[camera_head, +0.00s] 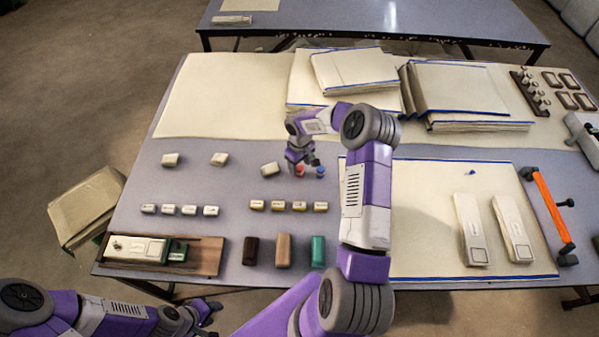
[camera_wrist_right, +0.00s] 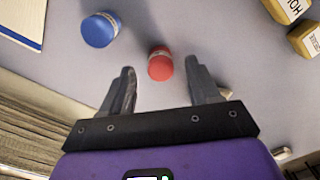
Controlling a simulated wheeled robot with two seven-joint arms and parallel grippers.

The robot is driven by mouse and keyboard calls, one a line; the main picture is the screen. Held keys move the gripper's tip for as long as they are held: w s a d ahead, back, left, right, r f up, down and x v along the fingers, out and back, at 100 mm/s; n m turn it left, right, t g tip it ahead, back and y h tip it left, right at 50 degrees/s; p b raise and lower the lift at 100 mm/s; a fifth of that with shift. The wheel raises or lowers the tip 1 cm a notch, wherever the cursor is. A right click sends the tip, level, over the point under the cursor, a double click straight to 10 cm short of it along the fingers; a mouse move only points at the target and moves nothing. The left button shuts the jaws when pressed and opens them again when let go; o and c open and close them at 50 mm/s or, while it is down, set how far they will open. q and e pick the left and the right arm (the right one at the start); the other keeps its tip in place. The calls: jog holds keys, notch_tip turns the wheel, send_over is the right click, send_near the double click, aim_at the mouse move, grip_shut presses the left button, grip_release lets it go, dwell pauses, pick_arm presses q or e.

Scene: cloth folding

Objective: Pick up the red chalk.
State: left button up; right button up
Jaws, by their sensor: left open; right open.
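The red chalk (camera_head: 300,170) is a short round piece on the grey table, partly hidden by my right gripper in the head view. In the right wrist view the red chalk (camera_wrist_right: 160,64) lies between and just beyond the fingertips. My right gripper (camera_wrist_right: 158,80) is open, with a finger on each side and a gap to the chalk. A blue chalk (camera_wrist_right: 100,30) stands beside it to the left; it also shows in the head view (camera_head: 320,171). My left gripper (camera_head: 210,311) is empty near the table's front left edge.
White blocks (camera_head: 218,159) and small labelled blocks (camera_head: 293,206) lie on the table nearby. Dark, tan and green blocks (camera_head: 284,250) stand in front. A cream cloth (camera_head: 420,220) with blue edging lies at right. Stacked cloths (camera_head: 355,68) lie behind.

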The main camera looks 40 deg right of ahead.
aim_at(300, 168)
notch_tip(300, 168, down, 3)
jog(key=shift+r, duration=0.2)
jog(key=c, duration=1.1)
jog(key=shift+r, duration=0.15)
notch_tip(300, 168, up, 10)
jog(key=shift+f+p, duration=0.1)
jog(key=shift+p, duration=0.55)
jog(key=o, duration=0.3)
jog(key=shift+c, duration=1.1)
